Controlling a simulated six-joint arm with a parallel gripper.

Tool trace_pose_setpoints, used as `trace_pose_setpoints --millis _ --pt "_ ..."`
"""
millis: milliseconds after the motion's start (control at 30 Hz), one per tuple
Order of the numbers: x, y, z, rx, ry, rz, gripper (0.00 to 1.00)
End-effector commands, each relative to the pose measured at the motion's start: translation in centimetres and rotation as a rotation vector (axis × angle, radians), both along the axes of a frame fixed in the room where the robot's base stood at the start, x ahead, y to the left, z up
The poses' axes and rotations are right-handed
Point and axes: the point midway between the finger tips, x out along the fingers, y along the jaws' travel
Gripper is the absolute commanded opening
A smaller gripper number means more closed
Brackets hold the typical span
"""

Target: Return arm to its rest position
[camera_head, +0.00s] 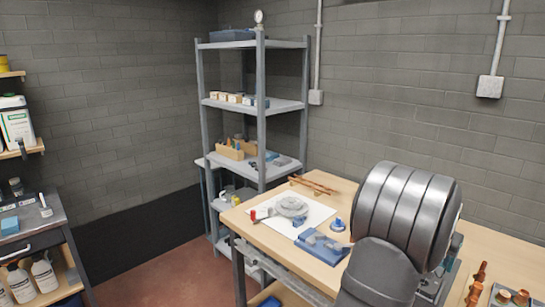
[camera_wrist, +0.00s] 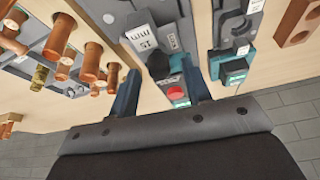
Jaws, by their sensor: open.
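My gripper (camera_wrist: 160,70) shows in the wrist view with its two dark fingers apart. Nothing is held between them. Beyond the fingers is a grey and teal device with a black knob and a red button (camera_wrist: 175,91); I cannot tell whether the fingers touch it. In the head view my thick grey arm fills the right side over the workbench (camera_head: 265,235). The arm hides part of the bench, and the gripper itself does not show there.
Copper fittings (camera_wrist: 92,60) stand left of the fingers; teal-based devices (camera_wrist: 235,70) are on the right. In the head view, a white sheet with a grey round part (camera_head: 291,206) and a blue tool (camera_head: 322,246) lie left of my arm. A metal shelf (camera_head: 262,105) stands behind.

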Motion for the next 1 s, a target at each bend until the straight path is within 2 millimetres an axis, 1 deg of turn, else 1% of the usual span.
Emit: trace_pose_setpoints --millis 267,367,433,567,1000 --pt "0.0 0.0 0.1 -0.001 -0.001 0.0 0.45" --pt "-0.1 0.2 0.6 -0.002 -0.001 0.0 0.45" --pt "-0.3 0.4 1.4 -0.002 -0.002 -0.001 0.45" --pt "-0.8 1.0 3.4 -0.003 -0.003 -0.001 0.45" --pt "-2.9 3.6 11.6 -0.004 -0.005 -0.001 0.45"
